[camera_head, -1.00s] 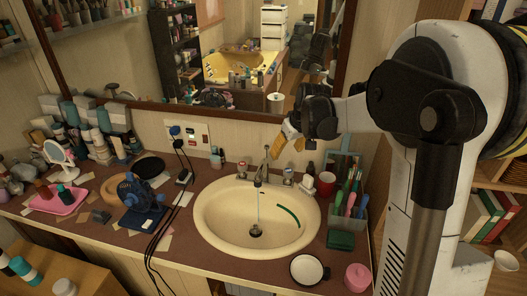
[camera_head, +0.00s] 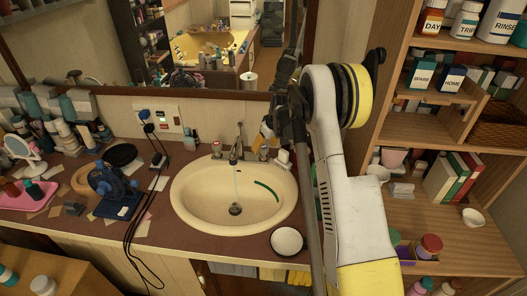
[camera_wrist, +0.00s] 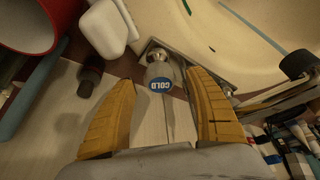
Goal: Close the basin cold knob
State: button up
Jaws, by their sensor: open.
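The basin cold knob (camera_wrist: 160,78) has a blue cap marked COLD and a grey body. It lies between my two yellow fingertips in the wrist view, with a gap on each side. My gripper (camera_wrist: 159,82) is open and empty. In the head view my gripper (camera_head: 262,137) is just above and behind the cold knob (camera_head: 264,155), right of the faucet (camera_head: 238,152). A thin stream of water falls from the faucet into the cream basin (camera_head: 205,212). The red-marked hot knob (camera_head: 217,148) stands left of the faucet.
A white bottle (camera_wrist: 103,30) and a red cup (camera_wrist: 30,22) stand close to my left finger in the wrist view. A mirror (camera_head: 170,75) is behind the counter. A wooden shelf (camera_head: 450,225) stands at the right. Black cables (camera_head: 135,210) hang over the counter at the left.

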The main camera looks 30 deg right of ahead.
jog(key=shift+x, duration=0.85)
jog(key=c, duration=1.2)
jog(key=shift+m, duration=0.3)
jog(key=shift+m+h+b, duration=0.4)
jog(key=shift+m+h, duration=0.25)
jog(key=shift+m, duration=0.8)
jog(key=shift+m+h+b, duration=0.35)
jog(key=shift+m+h, duration=0.3)
jog(key=shift+m, duration=0.8)
